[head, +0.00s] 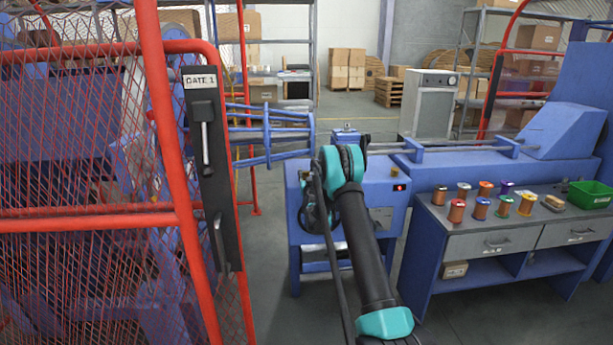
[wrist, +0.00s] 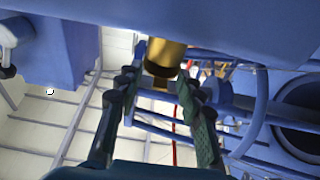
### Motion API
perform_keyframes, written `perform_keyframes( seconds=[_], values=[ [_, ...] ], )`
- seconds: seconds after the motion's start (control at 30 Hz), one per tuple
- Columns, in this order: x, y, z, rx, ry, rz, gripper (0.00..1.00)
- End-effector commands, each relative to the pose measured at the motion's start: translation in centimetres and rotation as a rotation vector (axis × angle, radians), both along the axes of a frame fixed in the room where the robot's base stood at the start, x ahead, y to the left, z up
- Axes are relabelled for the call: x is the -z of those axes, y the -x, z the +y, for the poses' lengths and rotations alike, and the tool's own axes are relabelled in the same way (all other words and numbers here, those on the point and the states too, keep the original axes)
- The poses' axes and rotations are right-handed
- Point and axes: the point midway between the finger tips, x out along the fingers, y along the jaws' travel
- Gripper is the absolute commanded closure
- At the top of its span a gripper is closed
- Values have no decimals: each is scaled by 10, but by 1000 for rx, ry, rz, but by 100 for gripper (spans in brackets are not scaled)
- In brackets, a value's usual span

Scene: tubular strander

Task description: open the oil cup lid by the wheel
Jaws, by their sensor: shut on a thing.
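In the wrist view the brass oil cup (wrist: 166,56) projects from a blue machine surface at the top. A small darker brass part, which looks like its lid (wrist: 160,83), shows at its end. The two green-padded fingers of my gripper (wrist: 162,75) stand on either side of this end and are shut on it. I cannot make out the exact contact, or whether the lid is tilted. In the head view my arm hides the gripped cup and most of my gripper. A small brass fitting (head: 393,172) shows on the blue machine box, right of my arm.
The blue machine box (head: 381,195) stands around my arm's end. A red mesh gate (head: 90,219) is close on the left. A workbench (head: 470,232) with several spools and a green bin (head: 590,194) is at the right. Grey floor is free between gate and box.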

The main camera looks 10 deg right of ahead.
Motion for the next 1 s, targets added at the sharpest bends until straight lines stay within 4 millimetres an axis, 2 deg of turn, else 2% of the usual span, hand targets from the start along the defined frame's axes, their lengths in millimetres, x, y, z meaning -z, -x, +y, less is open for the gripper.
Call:
perform_keyframes(
  seconds=[0.27,0.3,0.47,0.8,0.87,1.0],
  values=[
    [0,0,-1,0,0,2,91],
    [0,0,-1,0,0,2,60],
    [0,0,0,0,0,2,41],
    [1,3,0,0,0,2,41],
    [1,8,0,0,0,2,41],
    [3,30,0,-1,-1,2,41]
  ],
)
